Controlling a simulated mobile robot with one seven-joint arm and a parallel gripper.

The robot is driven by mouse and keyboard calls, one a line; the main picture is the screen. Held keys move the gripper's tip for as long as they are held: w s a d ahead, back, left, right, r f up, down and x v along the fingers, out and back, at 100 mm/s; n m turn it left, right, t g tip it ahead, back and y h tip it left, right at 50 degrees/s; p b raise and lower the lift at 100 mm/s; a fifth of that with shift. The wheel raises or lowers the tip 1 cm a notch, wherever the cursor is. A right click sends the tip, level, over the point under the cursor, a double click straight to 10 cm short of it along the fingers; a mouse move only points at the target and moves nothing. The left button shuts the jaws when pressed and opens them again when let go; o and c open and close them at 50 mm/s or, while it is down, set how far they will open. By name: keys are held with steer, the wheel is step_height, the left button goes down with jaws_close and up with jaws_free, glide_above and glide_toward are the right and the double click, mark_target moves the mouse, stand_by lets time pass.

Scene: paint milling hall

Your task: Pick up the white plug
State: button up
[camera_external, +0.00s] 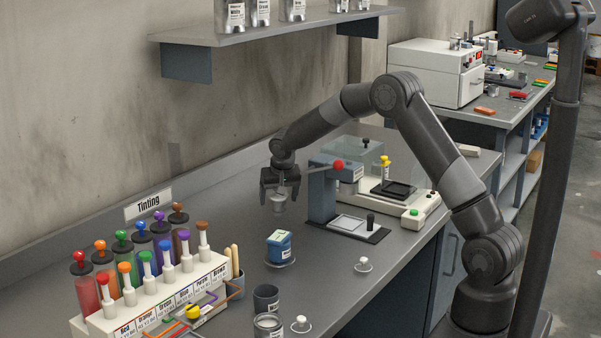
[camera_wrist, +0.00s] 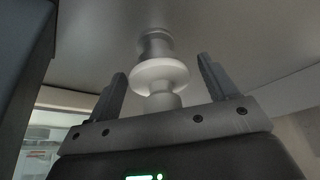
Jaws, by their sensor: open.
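A white plug (camera_wrist: 158,76), a wide disc with a stubby knob, shows between my fingers in the wrist view. A grey rounded body (camera_wrist: 155,43) lies beyond it, against the grey bench. My gripper (camera_wrist: 162,68) is open, with a finger on each side of the plug and visible gaps to both. In the external view my gripper (camera_external: 280,186) points down over the bench, with a small grey pot-like piece (camera_external: 279,203) just under it. The plug is hard to make out there. Similar white knobbed pieces stand at the front edge (camera_external: 362,265) and nearer the camera (camera_external: 300,325).
A blue-grey stand (camera_external: 322,190) with a red ball (camera_external: 338,165) is close on the right of my gripper. A blue pot (camera_external: 279,246) is in front. A rack of coloured tubes (camera_external: 150,312) is at the left. A clear-covered balance (camera_external: 420,208) is further right.

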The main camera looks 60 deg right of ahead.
steer(key=shift+c, duration=0.6)
steer(key=c, duration=1)
steer(key=shift+r, duration=0.1)
